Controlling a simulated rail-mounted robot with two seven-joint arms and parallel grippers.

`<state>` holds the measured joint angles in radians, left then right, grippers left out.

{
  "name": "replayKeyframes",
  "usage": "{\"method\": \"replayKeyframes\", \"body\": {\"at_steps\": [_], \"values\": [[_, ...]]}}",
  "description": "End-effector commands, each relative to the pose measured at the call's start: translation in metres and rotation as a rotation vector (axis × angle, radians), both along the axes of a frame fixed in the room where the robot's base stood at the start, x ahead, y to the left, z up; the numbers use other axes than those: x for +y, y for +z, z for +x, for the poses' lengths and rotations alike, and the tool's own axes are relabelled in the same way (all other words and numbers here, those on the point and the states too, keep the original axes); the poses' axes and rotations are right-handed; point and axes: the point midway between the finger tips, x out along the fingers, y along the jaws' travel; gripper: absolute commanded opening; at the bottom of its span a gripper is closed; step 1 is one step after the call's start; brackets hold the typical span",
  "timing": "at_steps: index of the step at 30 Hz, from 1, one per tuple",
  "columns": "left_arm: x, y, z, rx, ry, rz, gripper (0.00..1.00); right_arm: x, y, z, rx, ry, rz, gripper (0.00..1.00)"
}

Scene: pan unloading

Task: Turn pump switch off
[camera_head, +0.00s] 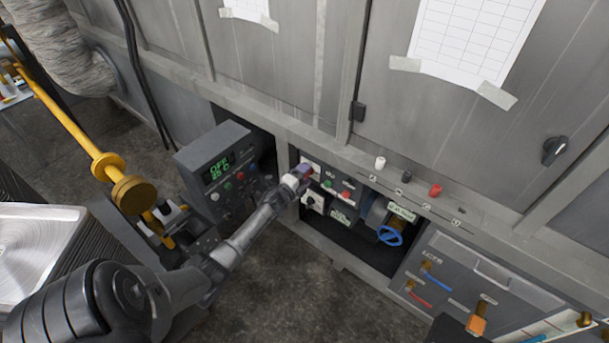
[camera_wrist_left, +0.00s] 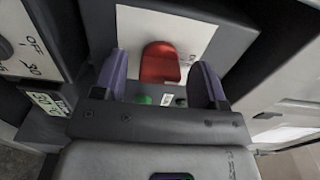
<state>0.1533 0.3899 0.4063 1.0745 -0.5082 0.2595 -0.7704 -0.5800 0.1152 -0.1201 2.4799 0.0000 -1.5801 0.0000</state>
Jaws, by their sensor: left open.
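My left arm reaches across the head view from the lower left to the control panel (camera_head: 345,187). My left gripper (camera_head: 303,172) is at the panel's upper left corner and hides what lies behind it there. In the left wrist view, a red switch (camera_wrist_left: 160,62) stands out from a white plate (camera_wrist_left: 190,28). The two purple fingers of my left gripper (camera_wrist_left: 160,72) are apart, one on each side of the switch, with gaps between. I cannot read a label naming it as the pump switch. My right gripper is in neither view.
A green button (camera_wrist_left: 143,99) sits close below the red switch. A dial plate marked OFF (camera_wrist_left: 25,45) is at the left. A grey control box (camera_head: 218,170) with green digits stands left of my arm. A blue handwheel (camera_head: 390,235) is to the right.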

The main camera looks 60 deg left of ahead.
Motion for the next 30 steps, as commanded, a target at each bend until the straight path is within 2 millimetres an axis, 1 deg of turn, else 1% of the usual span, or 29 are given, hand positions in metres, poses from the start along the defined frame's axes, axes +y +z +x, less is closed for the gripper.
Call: {"method": "replayKeyframes", "body": {"at_steps": [5, 15, 21, 25, 30], "values": [[-0.006, 0.002, -0.015, 0.002, -0.001, -0.001, 0.66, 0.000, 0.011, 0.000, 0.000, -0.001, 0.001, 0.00], [-0.029, 0.003, -0.078, 0.003, 0.000, -0.001, 0.66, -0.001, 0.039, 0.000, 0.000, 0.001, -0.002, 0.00], [-0.039, 0.002, -0.108, 0.002, 0.000, -0.002, 0.66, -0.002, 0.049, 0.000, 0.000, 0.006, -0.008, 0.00], [-0.044, 0.001, -0.120, 0.001, 0.001, -0.001, 0.66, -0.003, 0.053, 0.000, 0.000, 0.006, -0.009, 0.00], [-0.047, 0.001, -0.128, 0.000, 0.000, 0.000, 0.66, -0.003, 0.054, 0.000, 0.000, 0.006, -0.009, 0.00]]}}
